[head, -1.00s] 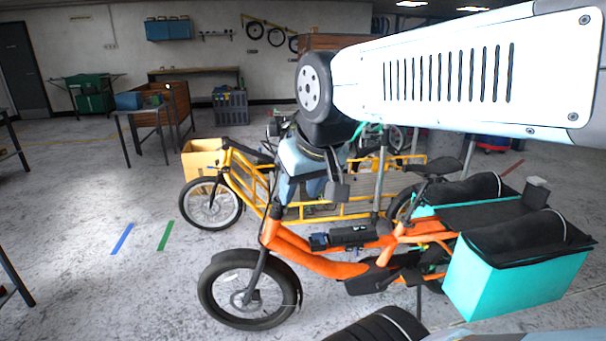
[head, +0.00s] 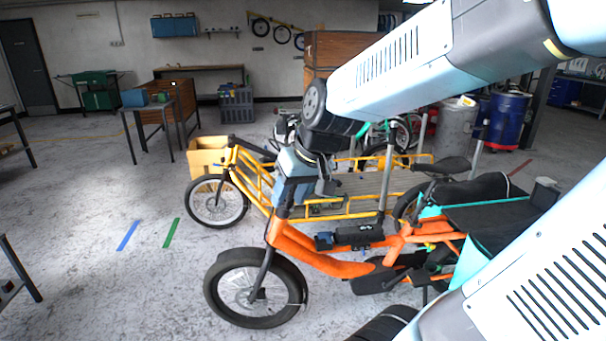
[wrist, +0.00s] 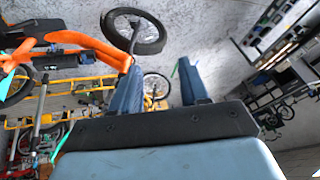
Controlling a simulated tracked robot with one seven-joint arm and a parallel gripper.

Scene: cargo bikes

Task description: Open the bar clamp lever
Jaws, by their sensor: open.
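The orange cargo bike (head: 335,264) stands in front of me. A black block with a blue part (head: 350,236) is mounted on its frame; it also shows in the wrist view (wrist: 45,60). I cannot tell whether it is the bar clamp, and I make out no lever. My gripper (head: 305,200) hangs above and left of that block in the head view, apart from the orange frame. In the wrist view its two blue fingers (wrist: 157,70) are spread with nothing between them. My arm hides part of the bike's rear in the head view.
A teal pannier (head: 468,264) is at the orange bike's rear.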

